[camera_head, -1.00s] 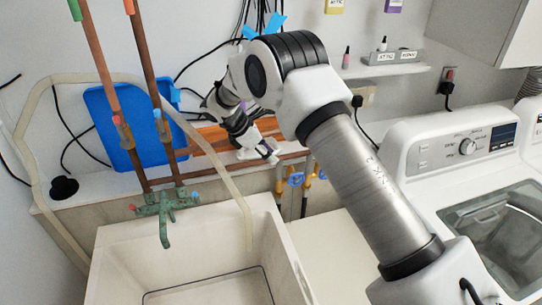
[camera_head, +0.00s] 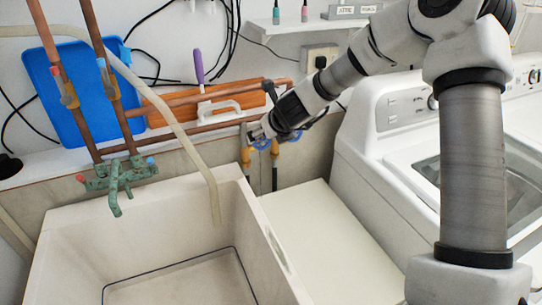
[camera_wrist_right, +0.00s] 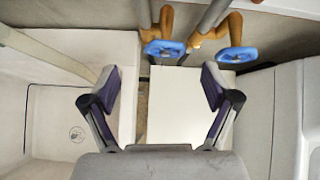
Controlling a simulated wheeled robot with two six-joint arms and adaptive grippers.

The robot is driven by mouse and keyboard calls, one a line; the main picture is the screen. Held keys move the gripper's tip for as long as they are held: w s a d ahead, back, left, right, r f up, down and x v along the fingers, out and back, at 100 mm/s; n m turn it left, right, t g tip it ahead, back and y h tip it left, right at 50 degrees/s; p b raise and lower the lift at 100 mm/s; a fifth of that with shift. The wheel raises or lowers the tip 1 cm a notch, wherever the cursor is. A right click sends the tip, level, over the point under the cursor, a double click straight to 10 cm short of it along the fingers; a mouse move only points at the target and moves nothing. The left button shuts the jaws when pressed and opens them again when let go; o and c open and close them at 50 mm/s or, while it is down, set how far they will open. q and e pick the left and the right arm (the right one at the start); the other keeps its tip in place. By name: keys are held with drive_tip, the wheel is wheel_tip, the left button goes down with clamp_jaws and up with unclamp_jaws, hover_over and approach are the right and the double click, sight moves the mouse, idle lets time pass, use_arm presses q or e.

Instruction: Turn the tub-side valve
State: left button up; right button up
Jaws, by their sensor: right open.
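Two copper-coloured valves with blue handles sit on vertical pipes against the wall. The tub-side valve (camera_wrist_right: 163,48) is the left one in the right wrist view, and its blue handle also shows in the head view (camera_head: 262,144). The other valve (camera_wrist_right: 237,55) is to its right. My right gripper (camera_wrist_right: 160,73) is open and empty, with both fingers short of the handles in the picture. The tub-side handle lies between the fingers' lines, near the middle; the other lies right of the right fingertip. In the head view my right gripper (camera_head: 259,132) partly covers the valves. My left gripper is not in view.
The white tub (camera_head: 75,240) with a green faucet (camera_head: 117,178) is on the left. A pale hose (camera_head: 196,160) hangs into it. Horizontal copper pipes (camera_head: 200,132) run behind my gripper. A washing machine (camera_head: 370,150) stands right, with a pale flat surface (camera_head: 325,235) between.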

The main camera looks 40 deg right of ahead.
sight(263, 140)
drive_tip(key=shift+m, duration=0.7)
drive_tip(key=x, duration=0.7)
drive_tip(key=shift+w+d+f+b, duration=0.1)
drive_tip(key=shift+d+f+b, duration=0.2)
drive_tip(key=shift+d+f, duration=0.1)
drive_tip(key=c, duration=1.2)
